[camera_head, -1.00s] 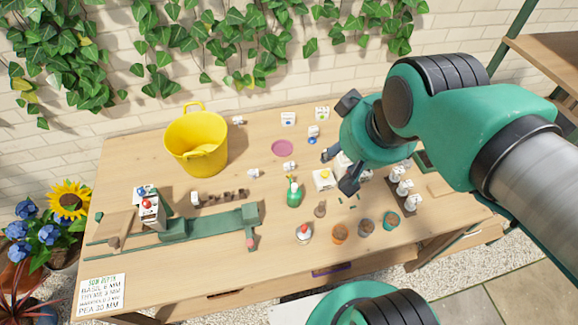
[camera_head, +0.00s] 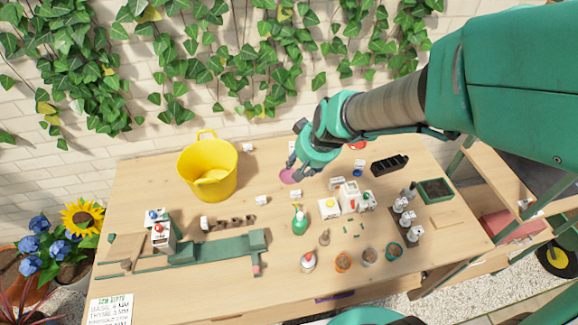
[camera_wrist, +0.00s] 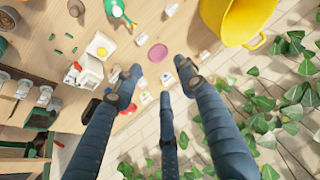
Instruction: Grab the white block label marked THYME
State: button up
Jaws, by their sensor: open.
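Several small white blocks stand about the table, and I cannot read which one is marked THYME. In the head view one is at the back by the bucket (camera_head: 247,147), one left of centre (camera_head: 262,200), one in the middle (camera_head: 296,194) and one further right (camera_head: 336,183). My gripper (camera_head: 295,146) is open and empty above the back of the table, near the pink disc (camera_head: 288,175). In the wrist view the open fingers (camera_wrist: 157,68) have white blocks around and between them, one of them just beyond the fingertips (camera_wrist: 166,80).
A yellow bucket (camera_head: 207,168) stands back left. A black tray (camera_head: 390,165) lies back right. A green rail device (camera_head: 215,247) occupies the left front.

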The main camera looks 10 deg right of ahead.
jog(key=w+f+p, duration=0.2)
jog(key=w+f, duration=0.1)
jog(key=f, duration=0.6)
jog(key=w+d+f+h+p, duration=0.1)
jog(key=w+f+p, duration=0.1)
jog(key=f, duration=0.8)
jog(key=shift+w+d+m+g+h, duration=0.15)
jog(key=shift+w+m+g+h, duration=0.15)
jog(key=shift+w, duration=0.3)
jog(key=b, duration=0.4)
send_over(296, 193)
jog(key=s, duration=0.2)
jog(key=f, duration=0.6)
jog(key=shift+s+f, duration=0.2)
jog(key=shift+f, duration=0.15)
jog(key=shift+w+f, duration=0.35)
jog(key=shift+f, duration=0.2)
jog(key=shift+b+x, duration=1.05)
jog(key=shift+x, duration=1.55)
